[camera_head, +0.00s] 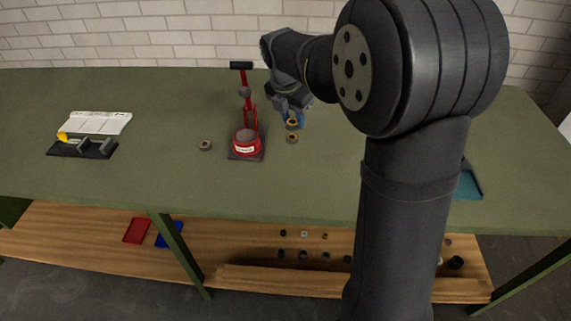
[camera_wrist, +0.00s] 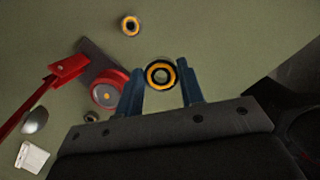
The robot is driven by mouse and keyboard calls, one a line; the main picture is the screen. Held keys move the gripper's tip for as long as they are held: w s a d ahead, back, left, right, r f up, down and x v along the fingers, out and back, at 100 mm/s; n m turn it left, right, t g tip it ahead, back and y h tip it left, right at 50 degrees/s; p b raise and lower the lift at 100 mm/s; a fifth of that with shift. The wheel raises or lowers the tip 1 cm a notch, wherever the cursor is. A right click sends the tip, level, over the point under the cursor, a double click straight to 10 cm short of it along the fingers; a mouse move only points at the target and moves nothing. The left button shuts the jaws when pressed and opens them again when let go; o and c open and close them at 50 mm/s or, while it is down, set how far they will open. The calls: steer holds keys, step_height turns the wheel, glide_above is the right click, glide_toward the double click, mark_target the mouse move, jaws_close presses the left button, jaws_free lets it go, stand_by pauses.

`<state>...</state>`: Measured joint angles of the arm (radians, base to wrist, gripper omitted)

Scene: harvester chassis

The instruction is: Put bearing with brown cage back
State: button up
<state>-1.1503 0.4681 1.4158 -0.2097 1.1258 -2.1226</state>
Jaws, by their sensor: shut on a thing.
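My gripper (camera_head: 292,119) is shut on a bearing with an orange-yellow cage (camera_wrist: 160,74). It is held between the blue fingertips (camera_wrist: 160,78), its round face toward the wrist camera. In the head view this held bearing (camera_head: 292,123) is above the bench, right of the red press. A second bearing, with a brownish-orange cage (camera_wrist: 131,25), lies on the bench apart from my gripper; it also shows in the head view (camera_head: 292,138). A third bearing (camera_head: 205,145) lies left of the press and is partly seen in the wrist view (camera_wrist: 91,117); its cage colour is unclear.
The red press (camera_head: 246,147) stands on a dark plate between the loose bearings. A white booklet (camera_head: 97,123) and a black fixture (camera_head: 85,149) with a yellow part are at left. A teal tray (camera_head: 467,184) is at right. Small parts and bins (camera_head: 138,231) sit on the lower shelf.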

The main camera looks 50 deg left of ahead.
steer(key=w+d+f+n, duration=0.1)
steer(key=w+d+n, duration=0.15)
steer(key=d, duration=0.85)
glide_above(288, 164)
steer(key=s, duration=0.1)
steer(key=f, duration=0.7)
steer(key=shift+d, duration=0.25)
steer(key=shift+s+x, duration=0.2)
steer(key=shift+x, duration=0.75)
steer(key=shift+s+x, duration=0.25)
steer(key=shift+x, duration=0.75)
steer(key=shift+d+f, duration=0.1)
steer(key=shift+f, duration=0.15)
steer(key=o, duration=1)
steer(key=shift+m, duration=0.25)
steer(key=v, duration=1.2)
steer(key=shift+d+r, duration=0.15)
steer(key=shift+d, duration=0.15)
